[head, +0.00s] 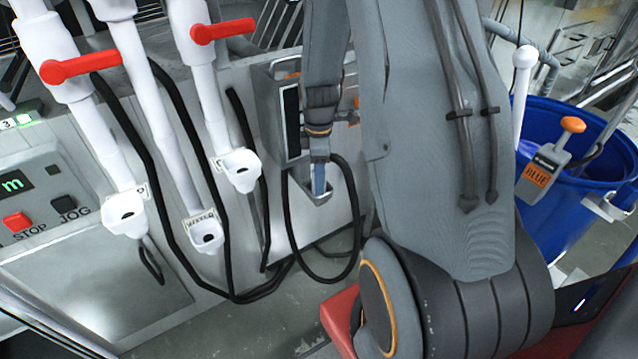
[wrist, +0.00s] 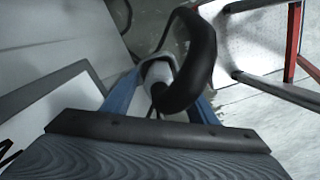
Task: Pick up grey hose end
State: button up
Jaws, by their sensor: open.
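In the wrist view, a short pale grey cylinder, which looks like the grey hose end (wrist: 158,72), has a thick black hose (wrist: 205,55) curving over from it. The blue fingers of my gripper (wrist: 162,100) stand on either side of it, open; I cannot tell whether either finger touches it. In the head view, my gripper (head: 319,180) points down at a small grey metal holder (head: 322,197) on the machine's front. There the hose end is hidden behind the gripper, and a black hose (head: 357,215) loops down beside it.
White funnel-ended pipes (head: 125,212) with red-handled valves (head: 80,68) stand to the left. A control panel (head: 35,195) is at the far left. A blue barrel (head: 585,185) with an orange-knobbed device (head: 545,170) is at right. The floor (head: 240,325) below is partly clear.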

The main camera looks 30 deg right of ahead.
jog(key=shift+c, duration=0.4)
jog(key=c, duration=1.2)
jog(key=shift+r, duration=0.1)
